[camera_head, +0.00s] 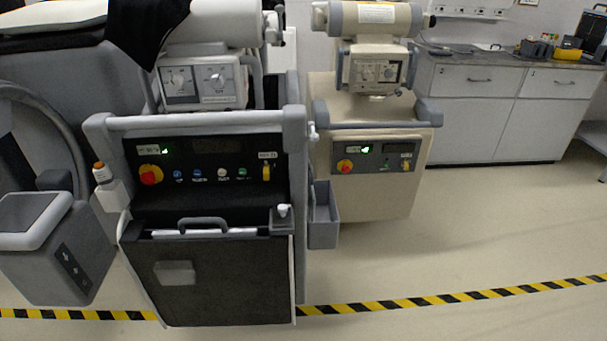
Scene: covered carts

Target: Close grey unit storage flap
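The grey unit (100,130) stands at the left centre in the head view, with a grey push bar across its top and a black control panel (215,173). Its storage flap (225,285) is the large dark panel low on the front, with a grey handle (203,221) at its top edge. The flap seems to lean outward at the top, with a dark recess (200,205) behind and above it. A white strip shows just behind the handle. How far the flap stands open is hard to tell. Neither of my grippers is in view.
A beige unit (370,185) stands behind to the right. A small grey bin (323,215) hangs on the grey unit's right side. A grey box-shaped part (60,245) stands at the left. Cabinets (500,100) line the back. The floor at the right is clear.

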